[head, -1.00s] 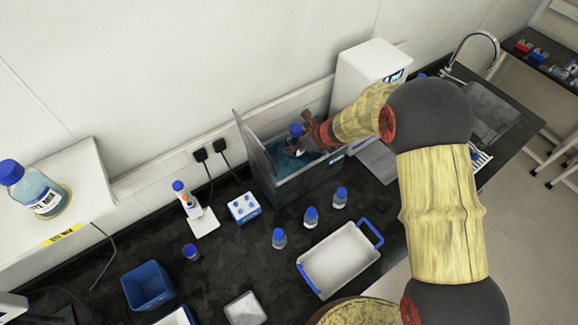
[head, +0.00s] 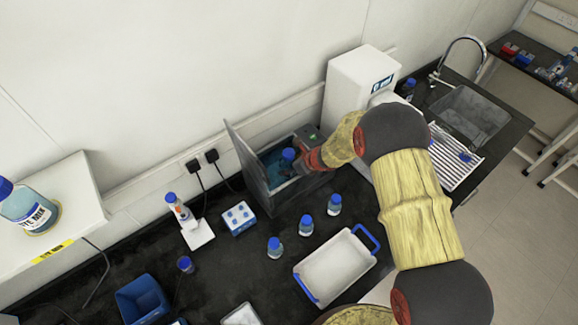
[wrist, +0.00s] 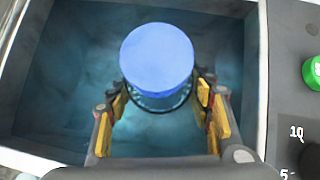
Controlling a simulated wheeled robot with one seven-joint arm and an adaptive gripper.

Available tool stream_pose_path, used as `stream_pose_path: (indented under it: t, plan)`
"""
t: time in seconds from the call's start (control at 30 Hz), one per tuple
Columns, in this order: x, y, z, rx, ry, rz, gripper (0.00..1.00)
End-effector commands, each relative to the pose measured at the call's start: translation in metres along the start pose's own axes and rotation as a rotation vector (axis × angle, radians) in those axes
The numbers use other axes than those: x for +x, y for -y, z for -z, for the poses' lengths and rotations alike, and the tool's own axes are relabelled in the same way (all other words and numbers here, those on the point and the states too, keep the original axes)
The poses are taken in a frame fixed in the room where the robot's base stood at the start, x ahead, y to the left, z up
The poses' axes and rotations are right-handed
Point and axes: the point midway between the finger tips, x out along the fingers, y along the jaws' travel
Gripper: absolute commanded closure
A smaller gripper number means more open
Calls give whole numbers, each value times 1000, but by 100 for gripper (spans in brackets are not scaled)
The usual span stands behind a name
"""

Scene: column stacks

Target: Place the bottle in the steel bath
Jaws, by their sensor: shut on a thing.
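The bottle has a blue cap (wrist: 157,58) and a clear body that shows below the cap in the wrist view. It also shows in the head view (head: 289,154), over the bath's opening. My gripper (wrist: 160,98) is shut on it, with one finger on each side below the cap. The bottle looks upright and lies inside the outline of the bath's opening. The steel bath (head: 266,190) is a grey open tank with blue-green liquid inside and a raised lid at its left. Its rim (wrist: 261,90) shows in the wrist view. I cannot tell whether the bottle's base touches the bottom.
Three blue-capped bottles (head: 305,226) stand in front of the bath, near a white tray with blue handles (head: 335,268). A block with blue dots (head: 239,218) stands left. A white machine (head: 358,88) stands behind right, before the sink (head: 465,112).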

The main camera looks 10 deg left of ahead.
Motion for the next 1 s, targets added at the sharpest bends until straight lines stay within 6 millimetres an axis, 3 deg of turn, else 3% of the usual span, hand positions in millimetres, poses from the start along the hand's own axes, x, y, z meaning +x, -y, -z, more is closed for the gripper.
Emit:
stream_pose_path:
  t: [0.13,0.17,0.2,0.47,0.87,1.0]
  plan:
    - [3,0,1,-1,2,1,90]
    - [2,0,2,0,0,0,47]
    - [2,0,2,0,0,0,45]
    - [2,0,2,0,0,0,31]
    - [-2,0,-1,0,0,0,31]
    - [-24,2,-2,1,1,3,31]
